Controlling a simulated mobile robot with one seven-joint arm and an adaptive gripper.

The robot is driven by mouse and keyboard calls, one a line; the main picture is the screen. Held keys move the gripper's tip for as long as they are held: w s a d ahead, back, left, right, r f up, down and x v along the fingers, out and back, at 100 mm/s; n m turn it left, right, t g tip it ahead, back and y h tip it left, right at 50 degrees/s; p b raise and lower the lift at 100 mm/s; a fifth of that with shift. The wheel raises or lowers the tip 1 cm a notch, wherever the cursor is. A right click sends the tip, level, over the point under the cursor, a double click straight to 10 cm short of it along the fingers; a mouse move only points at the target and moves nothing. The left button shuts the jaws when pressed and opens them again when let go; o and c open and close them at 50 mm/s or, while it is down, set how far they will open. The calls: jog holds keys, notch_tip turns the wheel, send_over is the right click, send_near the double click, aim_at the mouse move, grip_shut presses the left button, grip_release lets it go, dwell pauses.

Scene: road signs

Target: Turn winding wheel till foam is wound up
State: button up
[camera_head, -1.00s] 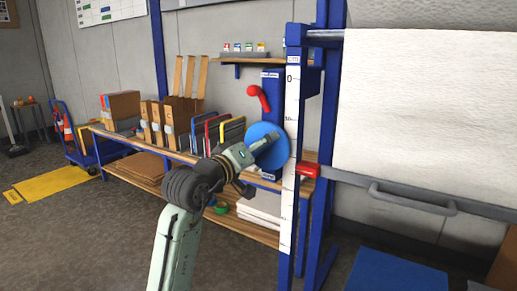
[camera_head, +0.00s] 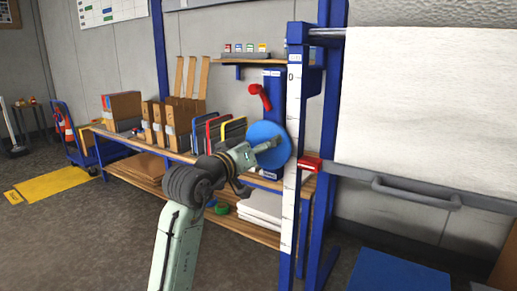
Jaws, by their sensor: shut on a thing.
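The blue winding wheel (camera_head: 275,136) is a round disc on the left side of the blue stand, just left of the white measuring scale (camera_head: 291,165). My gripper (camera_head: 277,145) is at the face of the wheel and shut on it; the exact grip is small and partly hidden by my arm. The white foam sheet (camera_head: 425,105) hangs at the right from the frame, with a grey bar with a handle (camera_head: 416,192) at its lower edge. A red block (camera_head: 311,165) sits beside the scale at the bar's left end.
Behind my arm, a workbench (camera_head: 140,148) holds cardboard boxes and coloured panels. A blue mat (camera_head: 397,273) lies at lower right. The floor at left front is clear.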

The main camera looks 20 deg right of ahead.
jog(key=m, duration=0.2)
jog(key=m+b, duration=0.1)
jog(key=m, duration=0.1)
jog(key=shift+d+f+m+b, duration=0.1)
jog(key=shift+d+m+b, duration=0.2)
jog(key=shift+d+m, duration=0.1)
jog(key=m+b, duration=0.2)
jog(key=m, duration=0.3)
jog(key=shift+s, duration=0.15)
jog(key=m+b, duration=0.2)
jog(key=m, duration=0.3)
jog(key=shift+f+m, duration=0.1)
jog(key=shift+m, duration=0.3)
jog(key=shift+o, duration=0.2)
jog(key=m+b, duration=0.1)
jog(key=m, duration=0.3)
jog(key=shift+m, duration=0.4)
jog(key=shift+a+b, duration=0.1)
jog(key=shift+b, duration=0.2)
jog(key=o, duration=0.8)
jog(key=shift+o, duration=1)
jog(key=shift+f, duration=0.1)
